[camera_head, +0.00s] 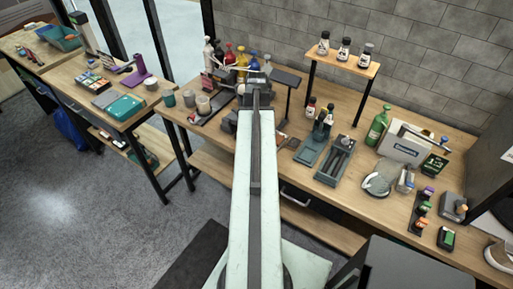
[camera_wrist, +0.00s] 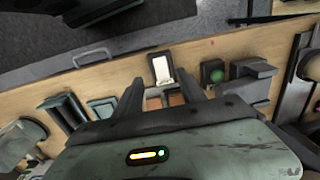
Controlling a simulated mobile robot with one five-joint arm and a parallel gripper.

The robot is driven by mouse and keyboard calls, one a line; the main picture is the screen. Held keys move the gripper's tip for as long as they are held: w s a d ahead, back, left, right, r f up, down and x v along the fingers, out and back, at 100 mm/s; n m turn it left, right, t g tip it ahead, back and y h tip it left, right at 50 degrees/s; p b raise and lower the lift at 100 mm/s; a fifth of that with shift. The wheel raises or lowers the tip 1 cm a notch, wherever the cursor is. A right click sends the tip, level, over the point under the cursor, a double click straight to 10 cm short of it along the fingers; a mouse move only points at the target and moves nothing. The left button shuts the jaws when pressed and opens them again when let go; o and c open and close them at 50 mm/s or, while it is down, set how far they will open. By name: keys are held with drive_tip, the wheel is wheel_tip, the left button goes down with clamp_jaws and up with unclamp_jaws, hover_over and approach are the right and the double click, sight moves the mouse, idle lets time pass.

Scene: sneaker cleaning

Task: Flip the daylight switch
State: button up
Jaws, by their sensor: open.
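A small switch with a white rocker plate in a dark frame (camera_wrist: 161,68) shows in the wrist view, on the wooden bench. It lies just ahead of my gripper (camera_wrist: 159,80), between the lines of its two dark fingers. The fingers are open and apart, with nothing held between them. I cannot tell whether either finger touches the switch. In the head view my gripper (camera_head: 256,76) is over the back left part of the long bench, and my arm hides what is beneath it. I cannot make out the switch there.
A green round button (camera_wrist: 212,72) and a dark block (camera_wrist: 252,68) are right of the switch in the wrist view. In the head view, several bottles (camera_head: 241,60) stand behind my gripper, and a dark lamp-like stand (camera_head: 287,78) is close on its right. Cups (camera_head: 204,104) are left.

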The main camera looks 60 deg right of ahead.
wheel_tip(320, 180, down, 8)
drive_tip(key=b, duration=0.7)
drive_tip(key=shift+b, duration=0.4)
drive_tip(key=shift+r, duration=0.1)
